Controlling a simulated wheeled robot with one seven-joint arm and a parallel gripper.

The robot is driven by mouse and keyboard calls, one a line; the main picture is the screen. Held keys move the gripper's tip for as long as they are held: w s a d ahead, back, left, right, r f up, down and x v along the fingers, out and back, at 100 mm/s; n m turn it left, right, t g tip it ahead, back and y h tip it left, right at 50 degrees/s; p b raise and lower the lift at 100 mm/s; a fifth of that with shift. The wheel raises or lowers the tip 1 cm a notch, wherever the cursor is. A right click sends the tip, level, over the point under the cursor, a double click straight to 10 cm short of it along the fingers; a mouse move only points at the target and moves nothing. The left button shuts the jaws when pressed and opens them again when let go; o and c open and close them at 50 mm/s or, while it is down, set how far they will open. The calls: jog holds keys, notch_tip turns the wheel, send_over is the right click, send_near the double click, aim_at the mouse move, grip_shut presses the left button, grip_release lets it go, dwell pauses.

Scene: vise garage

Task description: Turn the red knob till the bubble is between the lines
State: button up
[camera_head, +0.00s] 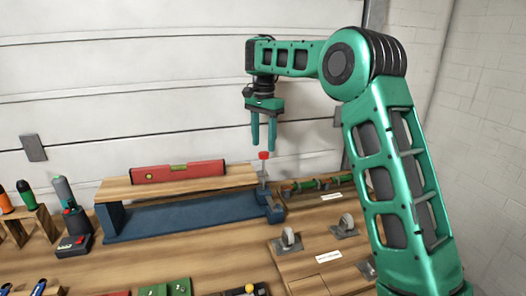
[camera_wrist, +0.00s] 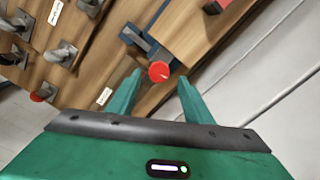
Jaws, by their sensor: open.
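The red knob (camera_head: 264,155) stands on a thin upright post at the right end of a wooden plank (camera_head: 110,190). A red spirit level (camera_head: 150,174) lies on the plank, with a yellow-green vial (camera_head: 178,168) near its middle; the bubble is too small to place against the lines. My gripper (camera_head: 263,148) hangs pointing down just above the knob, its fingers open and empty. In the wrist view, the red knob (camera_wrist: 159,71) appears just beyond and between the open fingertips of my gripper (camera_wrist: 160,77). I see no contact with it.
The plank rests over a blue base (camera_head: 170,218) on a wooden bench. Caster wheels (camera_head: 288,239) stand to the right, with a green and red tool (camera_head: 315,184) behind them. A screwdriver rack (camera_head: 38,222) and dark charger (camera_head: 74,240) are at left. A pale panelled wall is behind.

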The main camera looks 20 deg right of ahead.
aim_at(263, 152)
jog(key=shift+f, duration=1.75)
jog(key=c, duration=1.1)
jog(key=shift+o, duration=0.2)
jog(key=shift+r, duration=0.1)
jog(key=n, duration=0.3)
jog(key=shift+a+n, duration=0.1)
jog(key=shift+n, duration=0.3)
jog(key=n, duration=0.4)
jog(key=shift+n, duration=0.3)
